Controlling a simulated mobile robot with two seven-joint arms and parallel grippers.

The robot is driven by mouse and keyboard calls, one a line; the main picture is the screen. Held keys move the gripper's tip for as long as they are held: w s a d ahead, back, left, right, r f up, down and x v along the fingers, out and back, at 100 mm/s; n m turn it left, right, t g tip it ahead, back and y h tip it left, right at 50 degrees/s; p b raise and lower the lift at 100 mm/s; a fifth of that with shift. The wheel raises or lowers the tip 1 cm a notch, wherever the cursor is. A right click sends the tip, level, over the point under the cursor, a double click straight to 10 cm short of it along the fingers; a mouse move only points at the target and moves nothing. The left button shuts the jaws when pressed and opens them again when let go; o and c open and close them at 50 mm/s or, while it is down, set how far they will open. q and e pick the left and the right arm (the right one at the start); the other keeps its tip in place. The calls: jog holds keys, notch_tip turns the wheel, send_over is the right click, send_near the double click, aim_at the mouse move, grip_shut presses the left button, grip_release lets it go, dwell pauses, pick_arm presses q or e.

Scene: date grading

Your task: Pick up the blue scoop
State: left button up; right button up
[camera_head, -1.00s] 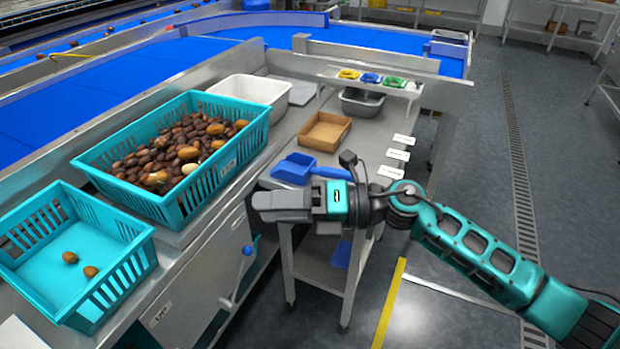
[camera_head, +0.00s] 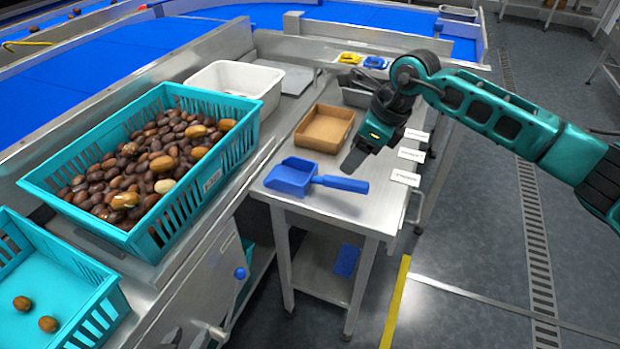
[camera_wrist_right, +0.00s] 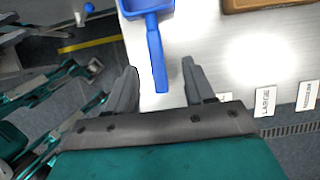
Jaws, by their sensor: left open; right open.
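The blue scoop (camera_head: 308,178) lies on the steel side table, its pan to the left and its handle pointing right. My right gripper (camera_head: 355,158) is above the table, near the handle, with its fingers pointing down. In the right wrist view the scoop (camera_wrist_right: 154,48) shows its handle between and just ahead of the open fingers of the right gripper (camera_wrist_right: 164,88), which hold nothing. My left gripper is not in the head view.
A cardboard tray (camera_head: 324,128) sits behind the scoop. White label cards (camera_head: 411,155) lie along the table's right edge. A teal crate of dates (camera_head: 150,165), a smaller teal crate (camera_head: 75,290) and a white tub (camera_head: 235,80) stand to the left.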

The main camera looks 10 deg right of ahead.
aim_at(334, 178)
jog(key=x, duration=0.3)
jog(key=shift+a+f, duration=0.1)
jog(key=x, duration=0.2)
jog(key=a+x, duration=0.1)
jog(key=x, duration=0.1)
jog(key=shift+w+a+f, duration=0.1)
jog(key=shift+f, duration=0.4)
grip_shut()
jog(key=shift+r, duration=0.1)
